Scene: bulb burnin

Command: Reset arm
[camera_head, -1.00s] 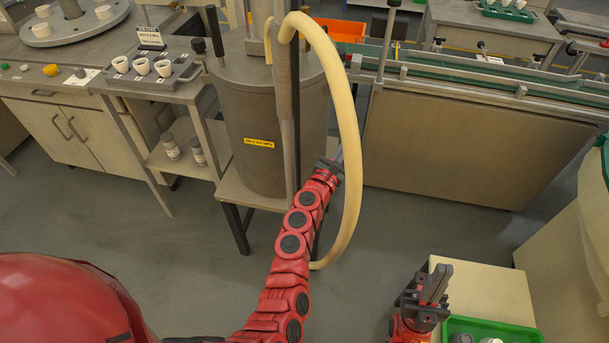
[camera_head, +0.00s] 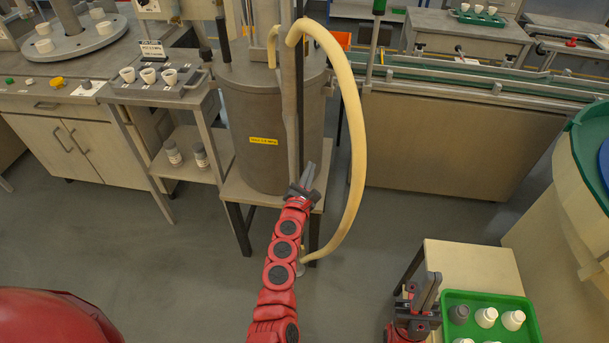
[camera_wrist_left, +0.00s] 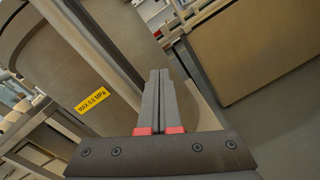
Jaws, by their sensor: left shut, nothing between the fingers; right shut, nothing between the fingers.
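My left gripper (camera_head: 307,178) is on the red arm reaching up the middle of the head view, in front of the grey cylindrical tank. Its fingers are together and empty; the left wrist view also shows the two fingers (camera_wrist_left: 160,100) pressed side by side with nothing between them. My right gripper (camera_head: 430,290) is at the lower right of the head view, beside the green tray, pointing up. Its fingers are together and hold nothing.
The tank (camera_head: 277,118) stands on a low stand, with a pale hose (camera_head: 357,140) curving down to its right. A bench with a cup rack (camera_head: 155,90) is left. A green tray (camera_head: 530,325) with several bottles sits on a small table (camera_head: 470,265). Open floor lies between.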

